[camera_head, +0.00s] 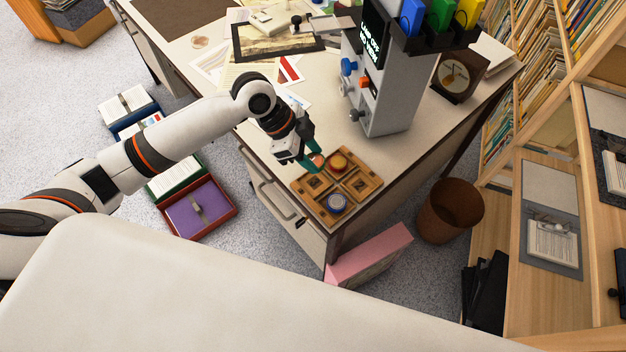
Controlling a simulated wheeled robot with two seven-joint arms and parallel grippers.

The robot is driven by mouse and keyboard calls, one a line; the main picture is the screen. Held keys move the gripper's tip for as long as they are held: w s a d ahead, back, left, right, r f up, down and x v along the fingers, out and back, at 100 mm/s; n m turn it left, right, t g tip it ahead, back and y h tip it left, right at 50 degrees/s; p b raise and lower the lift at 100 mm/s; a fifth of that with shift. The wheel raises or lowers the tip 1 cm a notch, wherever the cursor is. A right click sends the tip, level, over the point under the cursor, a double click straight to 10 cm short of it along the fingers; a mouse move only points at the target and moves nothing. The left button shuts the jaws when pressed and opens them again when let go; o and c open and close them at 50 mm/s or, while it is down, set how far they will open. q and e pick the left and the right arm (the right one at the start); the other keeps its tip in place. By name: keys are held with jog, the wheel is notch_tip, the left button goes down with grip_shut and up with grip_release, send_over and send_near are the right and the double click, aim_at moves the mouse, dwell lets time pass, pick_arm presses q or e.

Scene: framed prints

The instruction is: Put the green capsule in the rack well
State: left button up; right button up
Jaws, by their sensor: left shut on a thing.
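The wooden rack (361,185) sits on the near corner of the desk and has four-sided wells in a square layout. The left and right wells look empty. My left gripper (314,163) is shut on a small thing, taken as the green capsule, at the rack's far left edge. The fingers hide most of it, with green and a reddish patch showing there. Whether it touches the rack cannot be told. My right gripper is not in view.
A grey machine (385,85) with a screen and coloured blocks on top stands behind the rack. A dark clock-like box (459,76) is to its right. Papers lie at the desk's far left. A brown bin (449,210) and a pink box (368,256) are below the desk edge.

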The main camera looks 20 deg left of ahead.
aim_at(319, 183)
pick_arm(q)
jog(key=shift+f, duration=3.9)
jog(key=shift+f, duration=0.1)
jog(key=o, duration=0.7)
jog(key=v, duration=1.2)
